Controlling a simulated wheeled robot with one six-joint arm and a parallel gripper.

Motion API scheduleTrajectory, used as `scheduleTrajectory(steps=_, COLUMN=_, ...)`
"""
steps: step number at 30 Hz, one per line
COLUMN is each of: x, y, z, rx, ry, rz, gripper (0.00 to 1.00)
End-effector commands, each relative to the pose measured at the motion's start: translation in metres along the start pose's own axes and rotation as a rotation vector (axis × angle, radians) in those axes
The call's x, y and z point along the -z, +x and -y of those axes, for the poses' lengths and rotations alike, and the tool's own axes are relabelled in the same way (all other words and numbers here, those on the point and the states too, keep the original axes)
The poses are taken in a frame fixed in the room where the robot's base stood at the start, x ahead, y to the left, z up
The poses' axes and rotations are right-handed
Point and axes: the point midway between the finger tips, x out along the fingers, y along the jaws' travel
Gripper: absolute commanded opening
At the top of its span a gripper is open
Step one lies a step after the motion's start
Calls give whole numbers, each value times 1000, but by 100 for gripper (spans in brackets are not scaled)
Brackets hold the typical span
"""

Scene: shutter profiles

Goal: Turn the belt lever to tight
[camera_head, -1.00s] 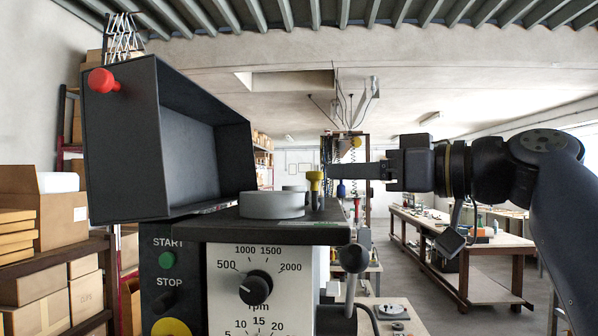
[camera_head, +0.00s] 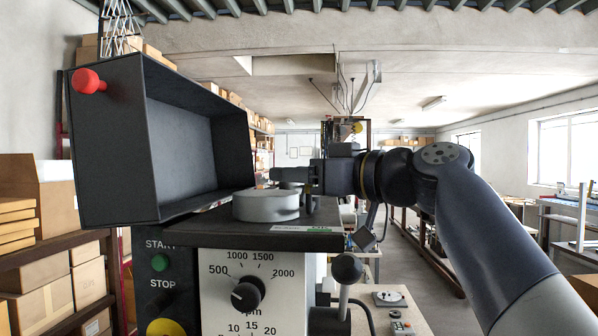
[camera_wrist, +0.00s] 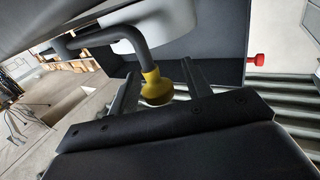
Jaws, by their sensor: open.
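The belt lever shows in the wrist view as a bent dark rod (camera_wrist: 132,30) ending in a yellow knob (camera_wrist: 156,90). My gripper (camera_wrist: 160,78) is open, with one finger on each side of the knob; I cannot tell whether either finger touches it. In the head view my gripper (camera_head: 292,175) reaches in from the right above the machine top (camera_head: 215,222), and it hides the knob. The lever's post shows dimly below the fingers, right of the round grey disc (camera_head: 266,206).
A dark open box-shaped cover (camera_head: 110,140) with a red knob (camera_head: 88,81) stands tilted up on the left. A dial panel (camera_head: 262,280) and a ball-ended handle (camera_head: 347,268) are at the front. A workbench (camera_head: 405,315) lies beyond.

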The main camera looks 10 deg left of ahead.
Motion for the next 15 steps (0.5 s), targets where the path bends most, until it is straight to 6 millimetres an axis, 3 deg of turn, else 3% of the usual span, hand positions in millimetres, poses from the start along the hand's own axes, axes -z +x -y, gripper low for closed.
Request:
scheduleTrajectory(steps=2, x=0, y=0, z=0, rx=0, ry=0, rz=0, gripper=47)
scheduleTrajectory(steps=15, x=0, y=0, z=0, rx=0, ry=0, rz=0, gripper=11)
